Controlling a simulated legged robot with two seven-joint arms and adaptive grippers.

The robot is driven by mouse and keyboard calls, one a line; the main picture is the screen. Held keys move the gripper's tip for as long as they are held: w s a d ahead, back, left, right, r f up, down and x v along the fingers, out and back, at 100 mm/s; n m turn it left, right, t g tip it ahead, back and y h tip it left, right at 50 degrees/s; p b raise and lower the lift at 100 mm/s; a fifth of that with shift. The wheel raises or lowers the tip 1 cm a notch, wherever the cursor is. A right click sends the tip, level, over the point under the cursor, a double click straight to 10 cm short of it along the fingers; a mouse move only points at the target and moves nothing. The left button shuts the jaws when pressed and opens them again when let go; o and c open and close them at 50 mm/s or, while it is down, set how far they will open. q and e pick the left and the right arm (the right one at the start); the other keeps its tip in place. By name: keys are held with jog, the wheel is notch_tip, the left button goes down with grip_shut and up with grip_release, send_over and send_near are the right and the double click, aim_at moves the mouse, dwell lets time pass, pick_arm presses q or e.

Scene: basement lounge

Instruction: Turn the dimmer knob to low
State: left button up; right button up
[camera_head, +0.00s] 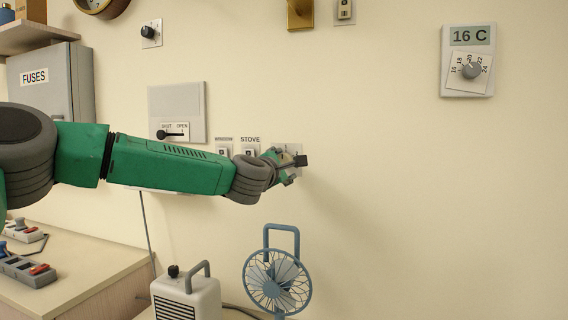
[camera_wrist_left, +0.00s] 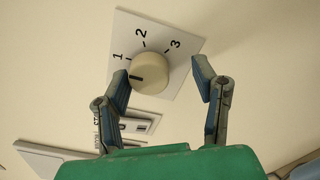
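A cream round knob (camera_wrist_left: 150,73) sits on a white wall plate (camera_wrist_left: 185,70) marked 1, 2 and 3. Its dark pointer mark faces left, just past the 1 on the side away from the 2. In the wrist view my left gripper (camera_wrist_left: 161,75) is open, with one finger on each side of the knob. The left finger is close to the knob; whether it touches I cannot tell. The right finger stands clear of it. In the head view my left gripper (camera_head: 297,164) is at the wall and mostly hides this plate (camera_head: 294,148). My right gripper is out of view.
Switches, one labelled STOVE (camera_head: 249,152), sit left of my gripper. A SHUT/OPEN slider panel (camera_head: 190,105), a small black knob (camera_head: 149,31) and a thermostat (camera_head: 467,88) reading 16 C are also on the wall. A blue fan (camera_head: 277,283) and a heater (camera_head: 190,302) stand below.

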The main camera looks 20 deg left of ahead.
pick_arm(q)
jog(key=shift+a+r, duration=0.15)
jog(key=shift+r, duration=0.1)
jog(key=shift+s+r, duration=0.1)
jog(key=shift+s, duration=0.05)
jog(key=s, duration=1.1)
jog(key=shift+s+a, duration=0.3)
jog(key=shift+f, duration=0.2)
